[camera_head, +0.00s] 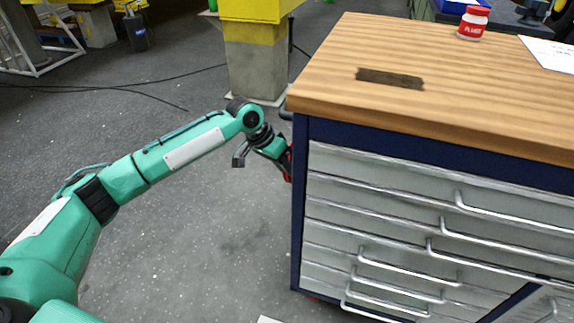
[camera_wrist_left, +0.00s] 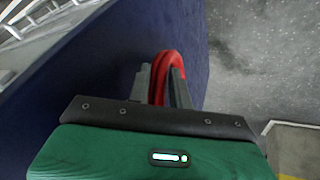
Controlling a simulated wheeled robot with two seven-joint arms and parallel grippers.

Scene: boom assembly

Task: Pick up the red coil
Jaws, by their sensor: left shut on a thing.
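The red coil (camera_wrist_left: 168,66) shows in the left wrist view as a red loop between the two fingers of my left gripper (camera_wrist_left: 161,84). The gripper is shut on it, close beside the dark blue side panel of the cabinet. In the head view my left gripper (camera_head: 286,162) is at the cabinet's left side, below the wooden top, partly hidden by the cabinet's edge. A little of the red coil (camera_head: 290,165) shows there at the gripper's tip. My right gripper is not in view.
The cabinet (camera_head: 298,215) has a wooden top (camera_head: 440,60) and several drawers with protruding handles (camera_head: 410,268). A red-and-white jar (camera_head: 473,23) and a white paper (camera_head: 550,52) lie on top. A concrete pillar (camera_head: 254,65) stands behind.

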